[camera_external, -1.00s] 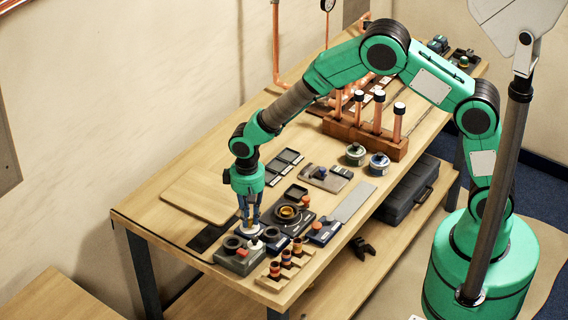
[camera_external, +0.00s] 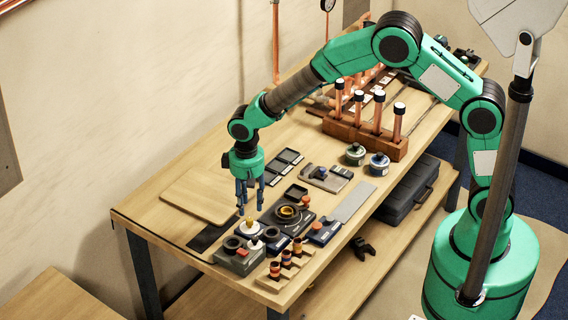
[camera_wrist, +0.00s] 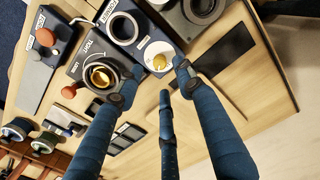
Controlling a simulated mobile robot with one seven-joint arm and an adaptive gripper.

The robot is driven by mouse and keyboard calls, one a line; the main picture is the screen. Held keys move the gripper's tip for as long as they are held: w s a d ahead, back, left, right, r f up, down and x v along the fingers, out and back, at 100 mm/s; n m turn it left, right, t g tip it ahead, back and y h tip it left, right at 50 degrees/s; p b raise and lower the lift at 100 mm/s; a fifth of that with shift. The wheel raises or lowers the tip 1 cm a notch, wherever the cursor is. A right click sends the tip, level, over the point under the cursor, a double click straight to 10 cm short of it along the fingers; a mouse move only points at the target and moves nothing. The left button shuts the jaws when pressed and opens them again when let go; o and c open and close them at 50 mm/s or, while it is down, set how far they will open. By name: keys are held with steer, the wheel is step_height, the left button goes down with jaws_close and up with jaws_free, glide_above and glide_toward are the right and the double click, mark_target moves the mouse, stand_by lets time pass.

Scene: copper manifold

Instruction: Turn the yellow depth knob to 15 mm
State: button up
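The yellow knob (camera_external: 249,219) stands on a round white dial (camera_external: 247,231) at the near left part of the bench. In the wrist view the yellow knob (camera_wrist: 160,62) sits near the middle of the white dial (camera_wrist: 152,48). The dial's marks are too small to read. My gripper (camera_external: 250,209) hangs just above the knob, pointing down. In the wrist view my gripper (camera_wrist: 158,89) has its blue fingers spread apart, with nothing between them. The knob shows clear of the fingertips.
Beside the dial are a grey block with dark rings (camera_external: 238,256), a dark unit with a brass ring (camera_external: 288,212) and a small wooden rack (camera_external: 284,272). A wooden board (camera_external: 200,195) lies to the left. Copper tubes stand in a wooden block (camera_external: 365,139) farther back.

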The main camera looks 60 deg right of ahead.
step_height(320, 180, up, 6)
stand_by(0.4)
steer(key=shift+r, duration=0.2)
step_height(320, 180, up, 11)
steer(key=t+b, duration=0.1)
steer(key=b, duration=0.1)
glide_above(251, 218)
steer(key=s+d, duration=0.5)
steer(key=d, duration=0.1)
steer(key=s+d+r+t+b, duration=0.1)
steer(key=s+d+r+t, duration=0.1)
steer(key=s+d+r, duration=0.55)
steer(key=s+d+r+t+b, duration=0.1)
steer(key=s+d, duration=0.2)
steer(key=s, duration=0.9)
steer(key=s+d+r+t+b, duration=0.1)
steer(key=s+d, duration=0.3)
steer(key=s, duration=0.8)
steer(key=shift+s+r+n+t+b, duration=0.2)
steer(key=shift+n+t+b, duration=0.15)
steer(key=shift+b, duration=0.3)
